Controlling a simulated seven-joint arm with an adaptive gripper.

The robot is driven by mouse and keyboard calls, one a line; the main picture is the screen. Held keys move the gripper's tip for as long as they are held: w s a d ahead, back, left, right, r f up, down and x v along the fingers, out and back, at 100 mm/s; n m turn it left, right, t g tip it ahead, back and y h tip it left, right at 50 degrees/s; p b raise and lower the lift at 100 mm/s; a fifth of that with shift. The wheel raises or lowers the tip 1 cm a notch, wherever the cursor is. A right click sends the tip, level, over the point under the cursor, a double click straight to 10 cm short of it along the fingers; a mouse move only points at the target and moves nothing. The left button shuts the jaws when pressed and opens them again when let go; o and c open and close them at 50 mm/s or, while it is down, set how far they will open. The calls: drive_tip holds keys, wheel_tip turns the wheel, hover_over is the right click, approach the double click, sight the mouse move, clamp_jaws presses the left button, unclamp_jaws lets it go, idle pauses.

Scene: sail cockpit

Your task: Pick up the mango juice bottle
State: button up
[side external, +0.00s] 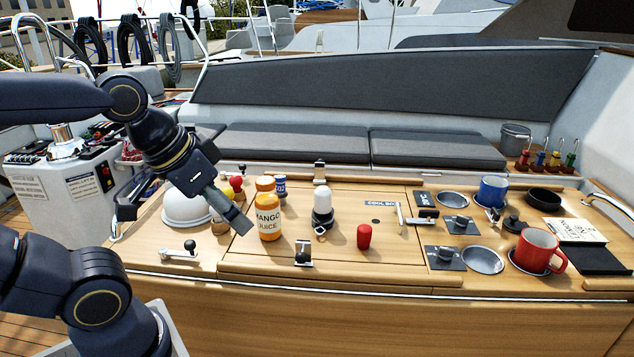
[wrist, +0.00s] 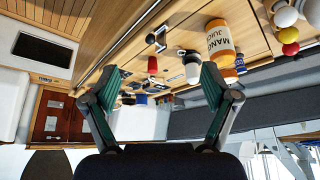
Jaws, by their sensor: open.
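In the wrist view the bottle (wrist: 220,42) appears upside down at the upper right, beyond the right finger. My gripper (side external: 182,208) is open and empty, left of the bottle and above the table. One finger hangs just left of the bottle in the side view; I cannot tell the exact gap. In the wrist view my gripper (wrist: 163,75) has its fingers wide apart with nothing held between them.
Another orange-capped bottle (side external: 265,184) and a blue can (side external: 281,186) stand close behind. A white dome (side external: 187,207) and a red ball (side external: 236,182) are at left. A white-topped black lamp (side external: 322,207) and red cylinder (side external: 364,237) stand right. A red mug (side external: 534,250) is farther right.

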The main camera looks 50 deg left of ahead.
wheel_tip(320, 180, up, 9)
drive_tip(key=g, duration=0.3)
hover_over(268, 196)
drive_tip(key=s+d, duration=0.1)
drive_tip(key=s, duration=0.1)
drive_tip(key=shift+n+g, duration=0.5)
drive_tip(key=shift+n, duration=0.2)
drive_tip(key=w+a+f, duration=0.1)
drive_tip(key=f, duration=0.3)
drive_tip(key=w+a+f, duration=0.1)
drive_tip(key=f, duration=0.8)
drive_tip(key=shift+w+a, duration=0.4)
drive_tip(key=shift+w+a+f, duration=0.1)
drive_tip(key=shift+w+f, duration=0.05)
drive_tip(key=shift+f, duration=2.9)
drive_tip(key=c, duration=1.5)
